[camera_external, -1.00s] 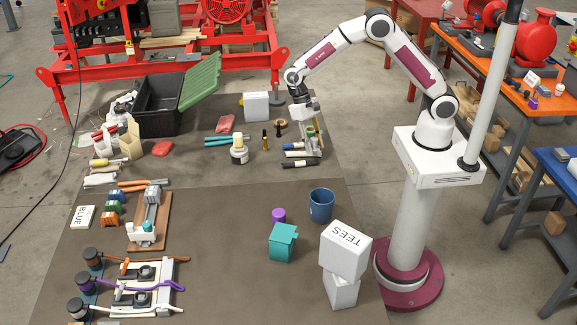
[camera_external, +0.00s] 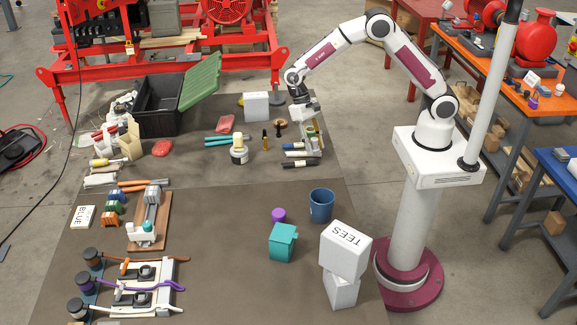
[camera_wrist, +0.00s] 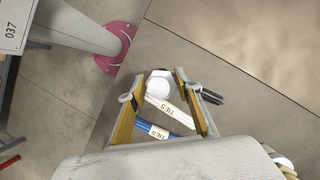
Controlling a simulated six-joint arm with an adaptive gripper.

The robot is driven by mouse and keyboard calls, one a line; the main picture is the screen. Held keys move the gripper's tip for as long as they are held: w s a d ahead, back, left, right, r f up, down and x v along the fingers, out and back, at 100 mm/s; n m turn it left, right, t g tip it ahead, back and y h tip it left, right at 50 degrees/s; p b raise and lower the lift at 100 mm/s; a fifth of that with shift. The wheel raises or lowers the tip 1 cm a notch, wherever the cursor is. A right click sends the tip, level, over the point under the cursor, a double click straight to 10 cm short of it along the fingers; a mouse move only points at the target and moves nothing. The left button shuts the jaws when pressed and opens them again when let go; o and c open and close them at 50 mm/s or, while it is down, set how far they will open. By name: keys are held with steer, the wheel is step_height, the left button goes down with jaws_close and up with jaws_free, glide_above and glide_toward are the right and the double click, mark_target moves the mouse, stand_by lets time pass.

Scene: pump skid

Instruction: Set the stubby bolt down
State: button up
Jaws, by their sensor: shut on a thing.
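My gripper (camera_external: 311,130) is at the back right of the dark mat, pointing down beside a row of tie bundles. In the wrist view my gripper (camera_wrist: 159,82) has its two yellowish fingers closed around a pale, round-faced piece with an angular rim, which I take for the stubby bolt (camera_wrist: 158,88). In the external view the bolt is too small and too hidden by the fingers to make out. I cannot tell whether its lower end touches the mat.
White and blue bundles labelled TIES (camera_wrist: 168,110) lie close to the fingers, with black ones beside them. A brown mushroom-shaped piece (camera_external: 280,123), a white box (camera_external: 256,106) and a cream-topped jar (camera_external: 239,150) stand to the left. Bare mat (camera_external: 225,200) lies nearer the camera.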

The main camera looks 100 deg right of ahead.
steer(key=shift+w+a+r, duration=0.1)
steer(key=shift+a+r, duration=0.15)
steer(key=shift+a, duration=0.1)
steer(key=s+a+r+m+t, duration=0.1)
steer(key=a+r+m+t, duration=0.1)
steer(key=a+m, duration=0.4)
steer(key=s+a+r+m+t, duration=0.1)
steer(key=a+r+m+t, duration=0.1)
steer(key=a+m, duration=0.4)
steer(key=shift+a+r+m+t, duration=0.2)
steer(key=shift+m+t, duration=0.7)
steer(key=shift+m, duration=1.2)
steer(key=shift+f, duration=0.1)
steer(key=shift+f, duration=2.9)
steer(key=shift+f, duration=0.15)
